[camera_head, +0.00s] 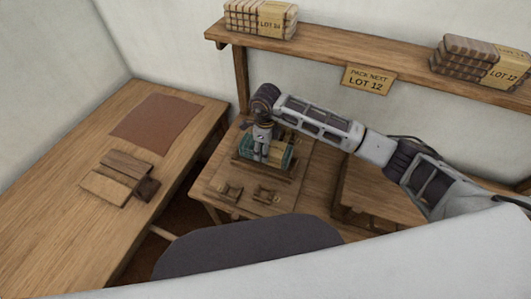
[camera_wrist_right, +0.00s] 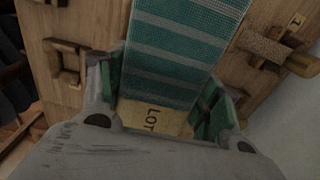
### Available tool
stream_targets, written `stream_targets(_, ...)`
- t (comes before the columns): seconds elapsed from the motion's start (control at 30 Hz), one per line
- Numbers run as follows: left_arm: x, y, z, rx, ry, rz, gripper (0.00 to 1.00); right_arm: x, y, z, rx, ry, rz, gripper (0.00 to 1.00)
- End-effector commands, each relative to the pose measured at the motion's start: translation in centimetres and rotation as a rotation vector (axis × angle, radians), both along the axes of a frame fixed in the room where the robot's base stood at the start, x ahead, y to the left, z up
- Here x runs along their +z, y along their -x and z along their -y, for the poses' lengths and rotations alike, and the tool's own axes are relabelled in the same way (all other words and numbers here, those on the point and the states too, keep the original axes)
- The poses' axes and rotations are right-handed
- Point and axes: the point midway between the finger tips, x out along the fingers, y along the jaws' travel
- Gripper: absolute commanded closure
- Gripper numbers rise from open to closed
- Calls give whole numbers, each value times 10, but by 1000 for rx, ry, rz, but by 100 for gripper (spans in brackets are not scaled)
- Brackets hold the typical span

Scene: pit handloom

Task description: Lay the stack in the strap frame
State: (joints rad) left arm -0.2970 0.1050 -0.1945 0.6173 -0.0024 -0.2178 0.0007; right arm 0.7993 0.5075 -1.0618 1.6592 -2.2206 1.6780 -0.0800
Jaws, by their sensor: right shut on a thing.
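The stack (camera_head: 247,149) is teal cloth with grey stripes and a yellowish label band. My right gripper (camera_head: 261,155) points down over it, and its fingers are shut on its two sides. The wooden strap frame (camera_head: 268,175) is on the small table directly beneath the stack. The arm and gripper hide part of both, and I cannot tell whether the stack touches the frame. My left gripper is out of view.
Small wooden fittings (camera_head: 229,192) sit at the table's front. The left bench (camera_head: 60,205) holds a brown mat (camera_head: 156,117) and several wooden boards (camera_head: 108,188). The wall shelf (camera_head: 345,48) bears packed bundles (camera_head: 258,18) and a "PACK NEXT LOT 12" sign (camera_head: 368,79).

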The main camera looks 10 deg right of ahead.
Motion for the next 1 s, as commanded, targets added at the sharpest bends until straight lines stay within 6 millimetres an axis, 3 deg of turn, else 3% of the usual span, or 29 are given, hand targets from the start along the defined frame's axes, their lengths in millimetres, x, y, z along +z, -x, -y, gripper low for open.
stream_targets(0.3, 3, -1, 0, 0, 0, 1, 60, -29, 0, 0, 0, -1, 1, 64)
stream_targets(0.83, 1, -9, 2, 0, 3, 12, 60, -35, 0, 0, 0, 0, 1, 64)
stream_targets(0.87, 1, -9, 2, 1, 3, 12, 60, -35, 0, 0, 0, 0, 0, 34)
stream_targets(1.0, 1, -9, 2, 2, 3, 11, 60, -34, 0, 0, 0, 0, 0, 16)
